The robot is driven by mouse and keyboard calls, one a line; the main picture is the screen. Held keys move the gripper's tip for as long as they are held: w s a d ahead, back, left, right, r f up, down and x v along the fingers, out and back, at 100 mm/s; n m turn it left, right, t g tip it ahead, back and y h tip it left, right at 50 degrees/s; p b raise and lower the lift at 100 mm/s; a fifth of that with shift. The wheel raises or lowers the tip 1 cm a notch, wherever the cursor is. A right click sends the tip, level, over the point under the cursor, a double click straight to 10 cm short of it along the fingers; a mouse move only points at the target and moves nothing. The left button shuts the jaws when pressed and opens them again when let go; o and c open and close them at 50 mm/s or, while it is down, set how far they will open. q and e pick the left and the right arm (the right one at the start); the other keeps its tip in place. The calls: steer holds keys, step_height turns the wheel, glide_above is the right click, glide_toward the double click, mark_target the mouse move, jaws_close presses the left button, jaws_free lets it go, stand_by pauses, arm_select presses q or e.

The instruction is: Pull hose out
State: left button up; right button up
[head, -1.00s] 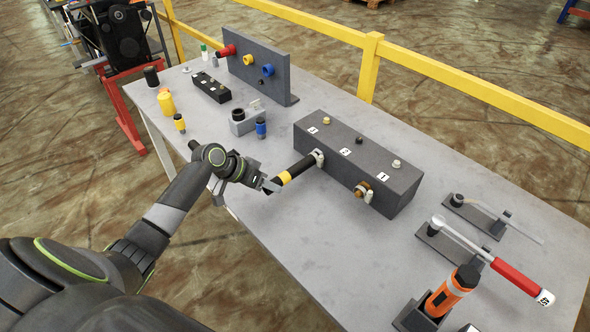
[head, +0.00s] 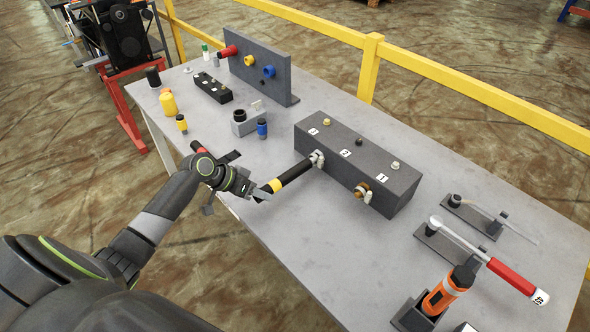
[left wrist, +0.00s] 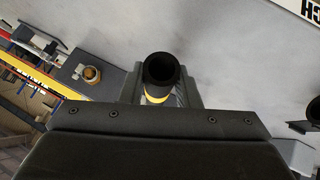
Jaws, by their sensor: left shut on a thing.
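The hose (head: 294,174) is a black tube with a yellow band. It runs from the left face of the grey block (head: 352,150), at the light fitting (head: 317,159) near label 3, toward the table's near edge. Whether its far end is still inside the fitting I cannot tell. My left gripper (head: 266,190) is shut on the hose near the yellow band, at its free end. In the left wrist view the hose's open end (left wrist: 163,72) shows between the fingers, with part of the yellow band. My right gripper is not in view.
A brass fitting with a valve (head: 363,192) is on the block's near face. An orange-and-black tool (head: 445,293) and a red-handled wrench (head: 510,276) are at the right. A small blue-topped part (head: 262,128) and a yellow bottle (head: 167,102) are behind. A yellow rail (head: 370,65) runs beyond the table.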

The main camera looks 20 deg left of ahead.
arm_select(q)
steer(key=shift+s+a+p, duration=0.25)
steer(key=shift+s, duration=0.35)
steer(key=shift+s+a+p, duration=0.25)
steer(key=shift+s, duration=0.35)
